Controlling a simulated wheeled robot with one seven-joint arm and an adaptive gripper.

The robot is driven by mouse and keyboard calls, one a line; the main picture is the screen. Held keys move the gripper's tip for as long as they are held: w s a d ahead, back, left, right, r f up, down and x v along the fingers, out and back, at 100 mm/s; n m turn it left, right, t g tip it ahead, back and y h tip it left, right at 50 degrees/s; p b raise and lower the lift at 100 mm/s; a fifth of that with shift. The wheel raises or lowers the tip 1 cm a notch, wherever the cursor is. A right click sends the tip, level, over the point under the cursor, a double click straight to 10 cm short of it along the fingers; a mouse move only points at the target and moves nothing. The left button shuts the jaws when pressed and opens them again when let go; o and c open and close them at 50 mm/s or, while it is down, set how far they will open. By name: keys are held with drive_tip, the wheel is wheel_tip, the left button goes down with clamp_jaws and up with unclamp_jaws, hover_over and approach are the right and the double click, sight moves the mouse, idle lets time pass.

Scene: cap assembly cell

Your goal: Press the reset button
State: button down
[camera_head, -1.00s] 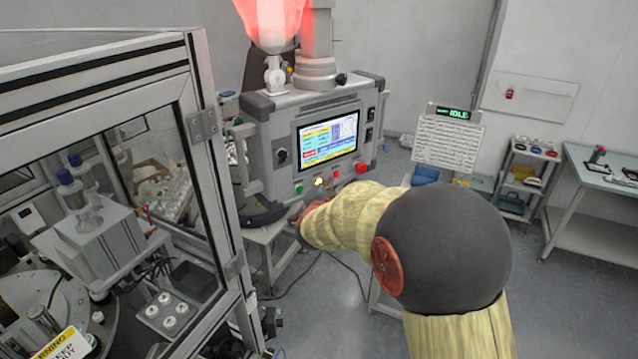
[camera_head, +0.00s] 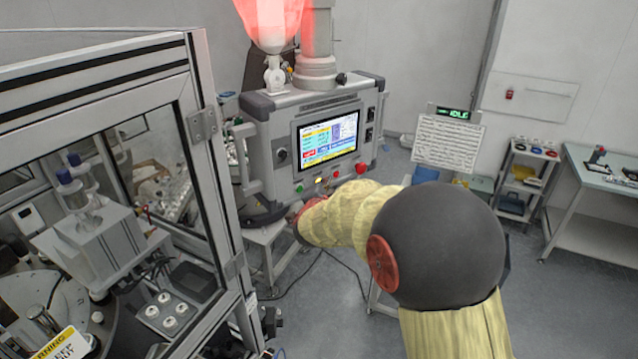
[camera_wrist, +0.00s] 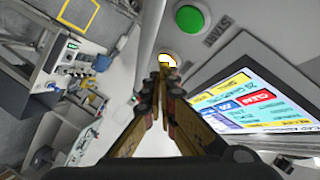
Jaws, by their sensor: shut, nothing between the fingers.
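The control panel (camera_head: 285,175) has a row of buttons below its screen. A green button (camera_head: 300,188), a yellow button (camera_head: 319,181) and a small red button (camera_head: 336,173) sit side by side. In the wrist view the green button (camera_wrist: 190,18) is labelled START. A bright yellow-white button (camera_wrist: 168,57) shows just beyond my fingertips, partly covered by them; no reset label is readable. My gripper (camera_wrist: 160,76) is shut and empty, its tips pointing at that button. I cannot tell whether they touch. My arm hides most of the gripper in the head view.
A large red mushroom button (camera_head: 361,168) is at the panel's right. The lit screen (camera_head: 328,139) lies above the buttons. A glass-walled machine enclosure (camera_head: 225,200) stands close on the left. A sign with an IDLE display (camera_head: 452,113) stands to the right.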

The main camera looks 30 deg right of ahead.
drive_tip(key=shift+s, duration=0.1)
idle(0.3)
drive_tip(key=shift+s+d+b, duration=0.1)
drive_tip(key=shift+s+b, duration=0.25)
drive_tip(key=shift+s, duration=0.05)
drive_tip(key=s+d+b, duration=0.1)
drive_tip(key=s+b, duration=0.1)
drive_tip(key=s, duration=0.4)
drive_tip(key=shift+b, duration=0.35)
drive_tip(key=shift+w, duration=0.1)
idle(0.6)
